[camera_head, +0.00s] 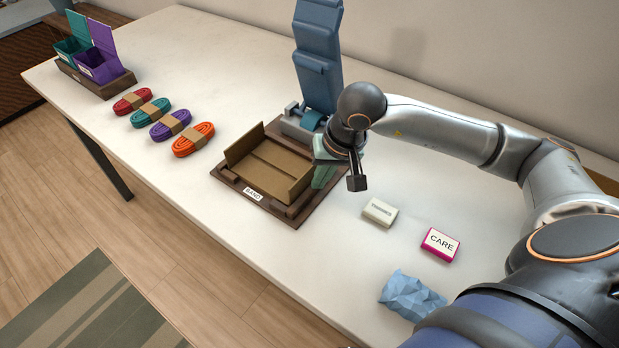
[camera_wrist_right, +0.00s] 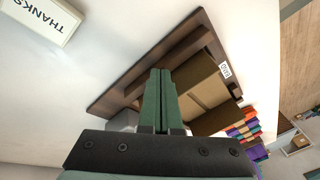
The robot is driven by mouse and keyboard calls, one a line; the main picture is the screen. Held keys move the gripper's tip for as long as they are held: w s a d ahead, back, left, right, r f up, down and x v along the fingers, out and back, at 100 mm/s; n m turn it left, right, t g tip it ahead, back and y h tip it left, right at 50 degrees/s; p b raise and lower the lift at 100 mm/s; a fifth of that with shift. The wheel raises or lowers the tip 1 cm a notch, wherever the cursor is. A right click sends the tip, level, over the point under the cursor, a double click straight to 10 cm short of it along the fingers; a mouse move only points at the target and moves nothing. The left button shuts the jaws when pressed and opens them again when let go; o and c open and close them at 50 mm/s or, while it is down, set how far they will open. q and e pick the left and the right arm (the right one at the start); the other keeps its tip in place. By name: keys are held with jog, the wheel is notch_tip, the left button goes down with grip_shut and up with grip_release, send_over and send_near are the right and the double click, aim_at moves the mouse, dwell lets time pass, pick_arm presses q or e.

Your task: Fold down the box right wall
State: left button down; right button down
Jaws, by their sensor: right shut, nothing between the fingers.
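The brown cardboard box (camera_head: 268,165) sits in a dark wooden fixture (camera_head: 222,176) with a small white label at its front. One wall of the box stands up at its left side. A panel on its right side slopes, and I cannot tell how far it is folded. My right gripper (camera_head: 322,178) is shut and empty, pointing down at the right edge of the box. In the right wrist view its green fingers (camera_wrist_right: 163,95) lie together, in front of part of the box (camera_wrist_right: 203,85). I cannot tell whether they touch the cardboard. My left gripper is not in view.
A blue hinged device (camera_head: 318,65) stands behind the fixture. Several banded cord bundles (camera_head: 193,139) lie to the left, with teal and purple boxes (camera_head: 98,62) beyond. A pale block (camera_head: 380,211), a CARE box (camera_head: 440,244) and crumpled blue paper (camera_head: 411,294) lie to the right.

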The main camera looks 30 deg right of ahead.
jog(key=shift+w, duration=0.1)
jog(key=shift+w+a, duration=0.25)
jog(key=shift+w, duration=0.3)
jog(key=shift+b, duration=0.3)
jog(key=shift+w+a+r, duration=0.1)
jog(key=shift+w+a, duration=0.1)
jog(key=shift+w, duration=0.25)
jog(key=shift+w+a+b, duration=0.2)
jog(key=shift+w+b, duration=0.25)
jog(key=shift+w, duration=0.1)
